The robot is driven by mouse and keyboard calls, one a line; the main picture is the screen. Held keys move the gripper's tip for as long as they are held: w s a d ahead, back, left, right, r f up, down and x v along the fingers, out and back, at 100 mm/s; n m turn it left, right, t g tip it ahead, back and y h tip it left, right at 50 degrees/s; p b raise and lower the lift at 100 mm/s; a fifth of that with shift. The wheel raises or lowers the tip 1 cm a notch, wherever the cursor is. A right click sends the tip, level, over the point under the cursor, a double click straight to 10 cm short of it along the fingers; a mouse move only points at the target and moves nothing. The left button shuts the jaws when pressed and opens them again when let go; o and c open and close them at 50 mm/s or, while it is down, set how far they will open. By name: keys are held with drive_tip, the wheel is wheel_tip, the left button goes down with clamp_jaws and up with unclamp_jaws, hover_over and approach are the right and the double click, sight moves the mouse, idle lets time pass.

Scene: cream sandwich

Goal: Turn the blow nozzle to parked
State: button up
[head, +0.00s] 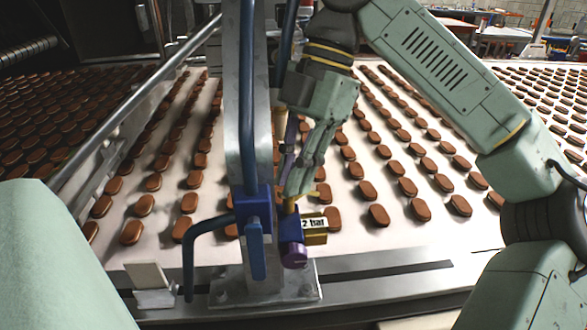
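A blue valve block (253,208) is fixed to an upright metal post at the front edge of the conveyor. A bent blue tube (205,226) runs left from it and turns down in front of the belt; it looks like the blow nozzle. Beside the post is a second blue block (290,228) with a brass fitting, a "2 bar" label (314,224) and a purple knob (294,257). My gripper (293,188) points down just above this second block, right of the post. Its fingertips overlap the brass fitting, so contact and finger opening are unclear.
Rows of brown biscuits lie on the white conveyor (345,255) behind the post and on both sides. A blue hose (247,90) runs up the post. A small pale plate (148,275) stands on the front rail at left. A diagonal metal rail (130,100) crosses the left.

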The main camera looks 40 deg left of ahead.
drive_tip(key=shift+o, duration=0.9)
drive_tip(key=v, duration=0.7)
drive_tip(key=shift+r, duration=0.2)
drive_tip(key=shift+w, duration=0.15)
drive_tip(key=shift+c, duration=0.2)
